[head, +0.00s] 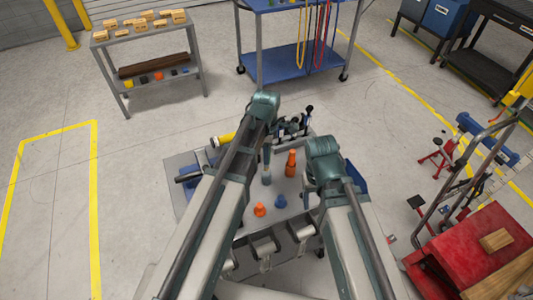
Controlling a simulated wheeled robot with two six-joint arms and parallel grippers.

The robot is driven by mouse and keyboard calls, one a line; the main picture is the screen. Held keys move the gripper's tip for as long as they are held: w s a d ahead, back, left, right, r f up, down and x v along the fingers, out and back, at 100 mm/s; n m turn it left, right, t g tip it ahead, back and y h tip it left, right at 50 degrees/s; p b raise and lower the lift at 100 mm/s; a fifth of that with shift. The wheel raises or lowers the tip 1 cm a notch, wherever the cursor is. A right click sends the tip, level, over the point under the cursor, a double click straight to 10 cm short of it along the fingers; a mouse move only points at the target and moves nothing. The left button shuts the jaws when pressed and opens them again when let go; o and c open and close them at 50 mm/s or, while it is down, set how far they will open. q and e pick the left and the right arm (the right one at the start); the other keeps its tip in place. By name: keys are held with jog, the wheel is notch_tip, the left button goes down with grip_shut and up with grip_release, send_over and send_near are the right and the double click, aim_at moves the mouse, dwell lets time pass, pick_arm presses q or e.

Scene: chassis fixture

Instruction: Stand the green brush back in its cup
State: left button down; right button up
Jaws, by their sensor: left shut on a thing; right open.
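My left gripper (267,148) points down over the fixture table, partly hidden by its own arm. It is shut on a slim grey-green upright thing (266,174), which looks like the green brush. Its lower end is close to the tabletop; I cannot tell whether it touches or stands in a cup. No cup shows clearly. My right gripper (309,194) is open, low over the right side of the table, largely hidden by its wrist.
On the table (237,222) stand an orange bottle (290,164), an orange cone-like piece (260,210) and a blue piece (281,201). Dark tools (293,128) and a yellow cylinder (222,140) lie at its back. A red cart (470,255) stands right. Floor at left is clear.

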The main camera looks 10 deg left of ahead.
pick_arm(q)
jog(key=shift+f, duration=0.15)
jog(key=shift+f+b, duration=2.1)
jog(key=shift+b, duration=0.15)
jog(key=shift+c, duration=2.3)
grip_release()
jog(key=shift+r, duration=0.15)
notch_tip(320, 180, up, 10)
jog(key=p, duration=1)
